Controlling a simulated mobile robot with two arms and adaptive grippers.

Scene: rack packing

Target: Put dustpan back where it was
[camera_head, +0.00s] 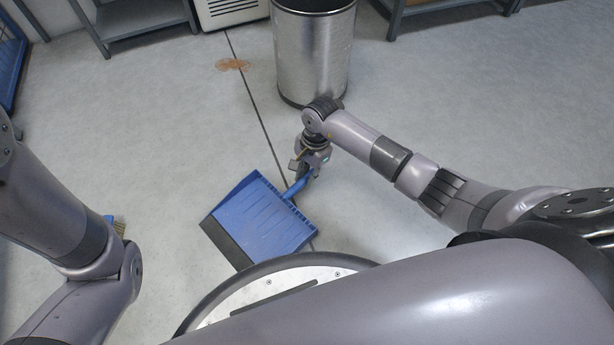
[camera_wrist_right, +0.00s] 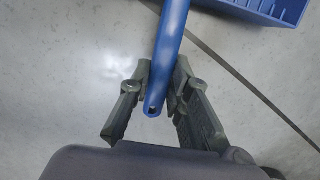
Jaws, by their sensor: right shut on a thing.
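The blue dustpan (camera_head: 258,218) is in the head view, in front of my base, with its dark lip toward the lower left. My right gripper (camera_head: 308,172) is shut on the dustpan's handle. In the right wrist view the blue handle (camera_wrist_right: 170,55) runs between the fingers of the right gripper (camera_wrist_right: 160,88), and part of the pan (camera_wrist_right: 265,10) shows at the top right. I cannot tell whether the pan touches the floor. My left arm shows at the left of the head view, but its gripper is not in view.
A metal trash bin (camera_head: 315,50) stands behind my right gripper. A brown stain (camera_head: 233,64) lies on the floor left of the bin. A small blue-and-tan bristled thing (camera_head: 118,226) is partly hidden by my left arm. Grey shelf legs (camera_head: 100,35) stand at the back. Open floor lies left and right.

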